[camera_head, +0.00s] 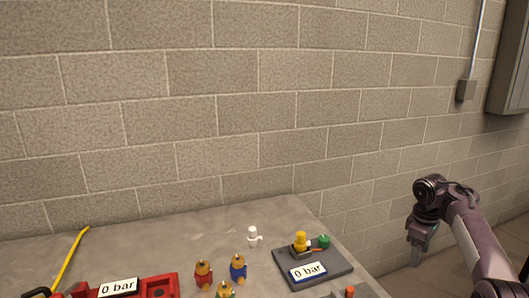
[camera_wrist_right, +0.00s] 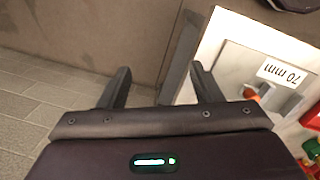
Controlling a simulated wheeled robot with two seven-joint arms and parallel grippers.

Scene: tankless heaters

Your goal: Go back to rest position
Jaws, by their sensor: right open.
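My right gripper (camera_head: 418,252) hangs at the right side in the head view, past the table's right edge, with its fingers pointing down. In the right wrist view its two fingers (camera_wrist_right: 162,84) stand wide apart with nothing between them. It is apart from everything on the table. My left gripper is in neither view.
The grey table (camera_head: 130,250) bears a dark plate (camera_head: 335,272) labelled "0 bar", brass fittings with red (camera_head: 204,274) and blue (camera_head: 238,268) parts, a white fitting (camera_head: 252,237), and a red device (camera_head: 165,284). A block wall (camera_head: 200,110) stands behind.

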